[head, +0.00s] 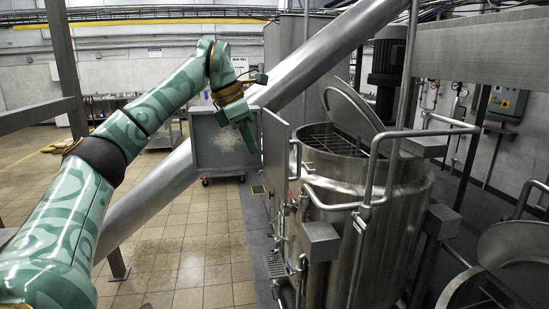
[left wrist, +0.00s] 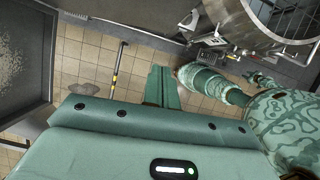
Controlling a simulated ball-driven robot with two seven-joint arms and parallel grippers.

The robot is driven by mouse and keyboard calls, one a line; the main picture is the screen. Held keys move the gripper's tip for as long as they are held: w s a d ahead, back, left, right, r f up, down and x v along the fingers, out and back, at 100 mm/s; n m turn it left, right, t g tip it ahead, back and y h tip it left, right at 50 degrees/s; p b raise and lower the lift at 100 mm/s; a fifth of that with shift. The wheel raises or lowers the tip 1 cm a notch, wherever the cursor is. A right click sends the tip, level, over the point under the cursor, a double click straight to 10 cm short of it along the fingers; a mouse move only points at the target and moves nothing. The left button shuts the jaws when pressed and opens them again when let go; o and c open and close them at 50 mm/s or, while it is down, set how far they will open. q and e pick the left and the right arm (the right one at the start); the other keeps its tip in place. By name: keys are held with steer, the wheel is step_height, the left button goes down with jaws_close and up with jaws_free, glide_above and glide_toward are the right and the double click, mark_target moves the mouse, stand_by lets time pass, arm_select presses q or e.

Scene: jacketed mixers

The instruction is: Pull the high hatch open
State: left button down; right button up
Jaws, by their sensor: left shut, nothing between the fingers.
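My left gripper (head: 249,139) points downward at mid-height, in front of a grey framed square panel (head: 210,153). Its green fingers, seen from above in the left wrist view (left wrist: 162,86), are shut together with nothing between them. A grey framed panel also shows close by at the left of that view (left wrist: 22,65), apart from the fingers. A flat grey panel (head: 275,152) stands just right of the gripper. I cannot tell for sure which panel is the high hatch. A thin black bar with yellow parts (left wrist: 117,65) shows near the fingers. My right gripper is not in view.
A steel mixer (head: 345,180) with its round lid (head: 352,108) tilted up stands at the right, ringed by rails. A thick slanting pipe (head: 165,190) runs behind my left arm. Tiled floor (head: 200,250) is clear below.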

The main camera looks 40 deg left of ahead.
mark_target(282, 151)
arm_select(q)
steer(key=w+d+f+p, duration=0.1)
steer(key=w+d+f, duration=0.2)
steer(key=w, duration=0.1)
steer(key=shift+w+f, duration=0.35)
